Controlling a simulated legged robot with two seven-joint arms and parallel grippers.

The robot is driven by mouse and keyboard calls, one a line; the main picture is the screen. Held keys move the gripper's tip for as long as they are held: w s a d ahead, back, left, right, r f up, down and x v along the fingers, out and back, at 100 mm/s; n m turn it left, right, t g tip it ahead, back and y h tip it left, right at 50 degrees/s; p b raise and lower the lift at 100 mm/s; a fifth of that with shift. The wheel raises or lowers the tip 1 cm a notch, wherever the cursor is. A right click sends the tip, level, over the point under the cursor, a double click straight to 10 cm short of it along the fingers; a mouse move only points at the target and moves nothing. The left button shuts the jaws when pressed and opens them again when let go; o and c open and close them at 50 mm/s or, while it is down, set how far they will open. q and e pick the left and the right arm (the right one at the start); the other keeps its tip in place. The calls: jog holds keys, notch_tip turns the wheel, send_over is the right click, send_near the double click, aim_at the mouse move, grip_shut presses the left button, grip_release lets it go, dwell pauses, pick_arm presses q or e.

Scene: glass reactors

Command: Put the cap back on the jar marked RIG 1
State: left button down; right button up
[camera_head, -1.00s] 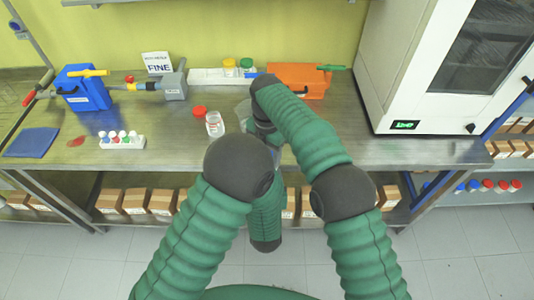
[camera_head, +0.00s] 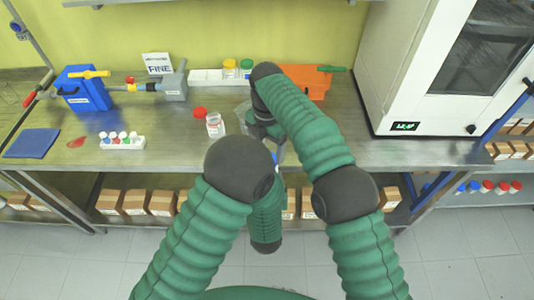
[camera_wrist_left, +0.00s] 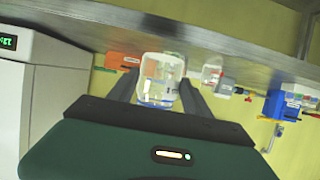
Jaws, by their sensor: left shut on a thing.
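In the left wrist view, my left gripper (camera_wrist_left: 158,84) is shut on a clear glass jar (camera_wrist_left: 160,94) with a blue line near one end. That view is upside down, and I cannot read a RIG marking. In the head view, the left gripper is hidden behind its own dark arm joint. My right gripper (camera_head: 262,126) hangs from its wrist over the front of the bench; its fingertips are hidden. A red cap (camera_head: 200,113) lies beside another clear jar (camera_head: 215,127) with a white and red label. Clear glass shows just behind the right gripper.
A white rack of small capped vials (camera_head: 122,141) and a blue mat (camera_head: 32,143) lie to the left. A blue box (camera_head: 82,92) stands behind them. An orange box (camera_head: 306,80) is at the back, and a white oven (camera_head: 400,70) bounds the right.

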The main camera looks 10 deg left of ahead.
jog(key=shift+r, duration=0.6)
jog(key=shift+c, duration=0.4)
notch_tip(320, 180, up, 3)
jog(key=n, duration=0.2)
jog(key=shift+a+n, duration=0.15)
jog(key=shift+n, duration=0.25)
jog(key=shift+r+n, duration=0.25)
jog(key=shift+n, duration=0.05)
notch_tip(320, 180, down, 8)
jog(key=shift+f, duration=0.1)
